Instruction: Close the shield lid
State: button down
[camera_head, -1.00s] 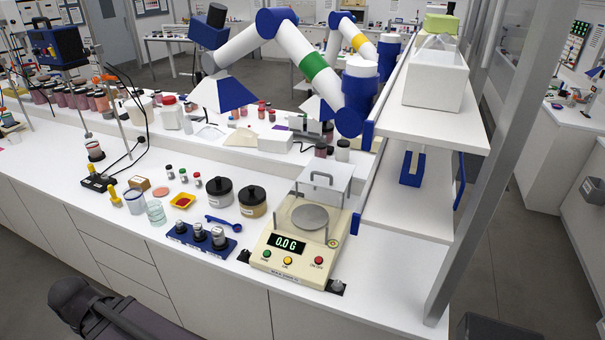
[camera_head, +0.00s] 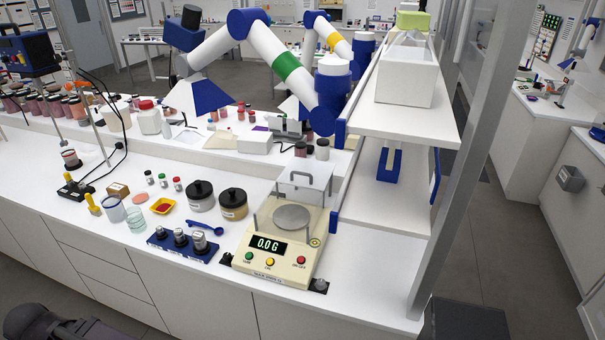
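The balance (camera_head: 278,262) is a cream scale on the white bench right of centre, its display reading 0.0 G. Its round grey pan (camera_head: 291,217) is bare. The shield lid (camera_head: 306,194) is a pale, see-through panel with a grey handle (camera_head: 301,177). It stands at the back of the shield, behind the pan, and looks open, leaving the pan uncovered from above. Its exact tilt is hard to tell. My gripper is not in view. Only a dark part at the bottom left, probably of my arm, shows.
Left of the balance are a blue weight holder (camera_head: 184,246), a blue scoop (camera_head: 205,228) and two dark-lidded jars (camera_head: 233,204). A white shelf unit (camera_head: 390,212) stands close on the right. A blue-and-white arm (camera_head: 285,66) hangs behind the balance.

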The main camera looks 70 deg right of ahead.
aim_at(307, 168)
jog(key=z, duration=0.05)
jog(key=i, duration=0.95)
jog(key=z, duration=4)
jog(key=i, duration=0.1)
jog(key=u, duration=1)
